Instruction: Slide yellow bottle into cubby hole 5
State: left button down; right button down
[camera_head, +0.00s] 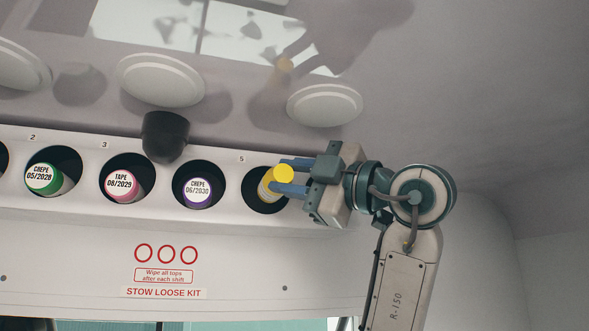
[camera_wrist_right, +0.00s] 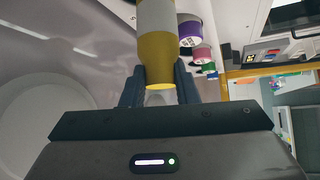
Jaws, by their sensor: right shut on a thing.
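The yellow bottle (camera_head: 272,184) has a yellow end and a pale band. Its far part is inside the mouth of cubby hole 5 (camera_head: 250,196), the rightmost dark round opening, with the number 5 above its left edge. The yellow end still sticks out, tilted up to the right. My right gripper (camera_head: 281,176) comes from the right, its two blue fingers shut on the bottle near that end. The right wrist view shows the bottle (camera_wrist_right: 156,50) between the fingers (camera_wrist_right: 158,84). How deep the bottle sits is hidden. My left gripper is out of view.
A black cylinder (camera_head: 165,136) juts out above the purple one. The sloping ceiling with round pale discs (camera_head: 325,105) is close above my gripper.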

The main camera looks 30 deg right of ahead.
jog(key=shift+w+d+r, duration=0.15)
jog(key=shift+w, duration=0.5)
jog(key=w, duration=0.2)
jog(key=shift+w+d+p, duration=0.35)
jog(key=shift+w+p, duration=0.05)
jog(key=shift+w+d, duration=0.3)
jog(key=shift+w, duration=0.65)
jog(key=shift+w+d+p, duration=0.25)
jog(key=shift+w+p, duration=0.1)
jog(key=shift+w, duration=0.5)
jog(key=shift+w+d+p, duration=0.2)
jog(key=shift+w+p, duration=0.1)
jog(key=shift+w, duration=0.55)
jog(key=shift+w, duration=0.1)
grip_release()
jog(key=shift+s, duration=0.2)
